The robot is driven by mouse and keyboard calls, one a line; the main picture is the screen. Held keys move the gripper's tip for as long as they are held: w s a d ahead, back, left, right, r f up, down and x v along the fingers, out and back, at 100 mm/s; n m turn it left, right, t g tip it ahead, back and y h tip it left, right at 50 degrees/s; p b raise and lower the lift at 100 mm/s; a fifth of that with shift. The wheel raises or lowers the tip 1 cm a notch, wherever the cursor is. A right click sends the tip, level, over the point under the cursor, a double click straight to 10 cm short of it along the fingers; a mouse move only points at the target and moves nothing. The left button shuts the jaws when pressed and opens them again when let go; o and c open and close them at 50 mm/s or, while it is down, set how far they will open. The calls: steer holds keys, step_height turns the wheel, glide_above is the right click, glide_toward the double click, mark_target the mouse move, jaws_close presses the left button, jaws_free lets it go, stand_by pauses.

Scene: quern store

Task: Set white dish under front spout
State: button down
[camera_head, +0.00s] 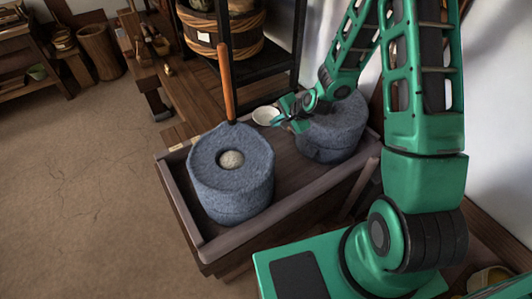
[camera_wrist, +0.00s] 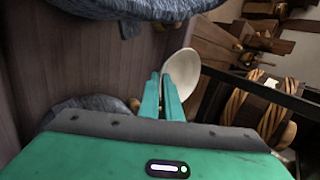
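The white dish (camera_head: 265,115) is at my gripper's tips, near the far edge of the wooden trough between two grey stone querns. In the wrist view the dish (camera_wrist: 184,66) looks tilted, its rim at the fingers. My gripper (camera_head: 281,118) has its fingers (camera_wrist: 162,90) close together, shut on the dish's rim. The front quern (camera_head: 210,195) has an upright wooden handle (camera_head: 226,85) and a pale mound in its top. The rear quern (camera_head: 330,140) is partly behind my arm. No spout is clear in the head view; small brown knobs beside the stones in the wrist view may be spouts.
The wooden trough (camera_head: 273,217) has raised rims around both querns. A dark rack (camera_head: 257,60) with a rope-bound tub (camera_head: 203,38) stands just behind it. A wooden bucket (camera_head: 100,52) and shelves are at far left. The floor (camera_head: 75,190) at left is clear.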

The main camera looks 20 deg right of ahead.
step_height(320, 180, down, 20)
steer(key=shift+r, duration=0.1)
stand_by(0.7)
steer(key=c, duration=2.3)
jaws_free()
steer(key=shift+o, duration=0.2)
steer(key=v, duration=1.2)
steer(key=shift+r, duration=0.15)
